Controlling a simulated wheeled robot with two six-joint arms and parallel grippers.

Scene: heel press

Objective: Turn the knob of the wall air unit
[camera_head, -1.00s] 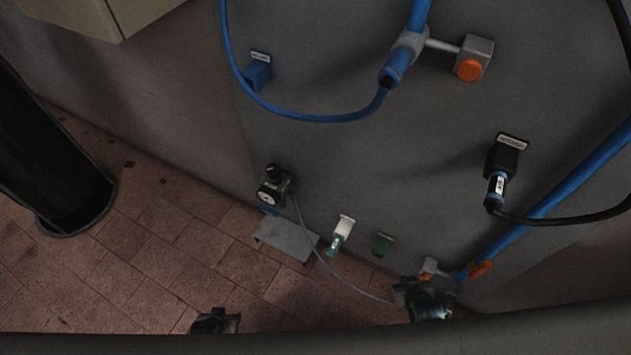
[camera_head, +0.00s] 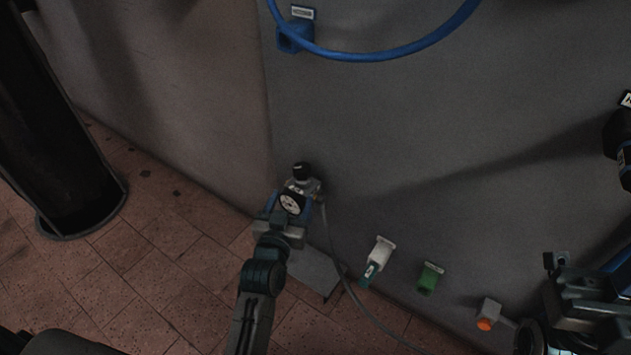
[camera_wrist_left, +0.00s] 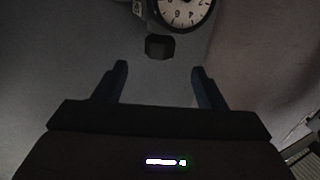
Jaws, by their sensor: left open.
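The wall air unit is on the grey wall in the head view, with a black knob (camera_head: 302,170) on top and a round white gauge (camera_head: 291,204) below it. My left gripper (camera_head: 288,207) is open in front of the unit and partly covers it. In the left wrist view the gauge (camera_wrist_left: 184,8) is at the top edge. A dark block (camera_wrist_left: 160,46) hangs beside it, beyond the gap between my open fingers (camera_wrist_left: 158,85); I cannot tell surely that it is the knob. Nothing is between the fingers. My right gripper (camera_head: 580,295) is at the lower right, its jaws unclear.
A grey plate (camera_head: 305,272) juts out below the unit, and a thin hose runs down beside it. White (camera_head: 377,260) and green (camera_head: 430,278) sockets and an orange button (camera_head: 486,323) are to the right. A blue cable (camera_head: 380,52) loops above. A black column (camera_head: 60,130) stands left.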

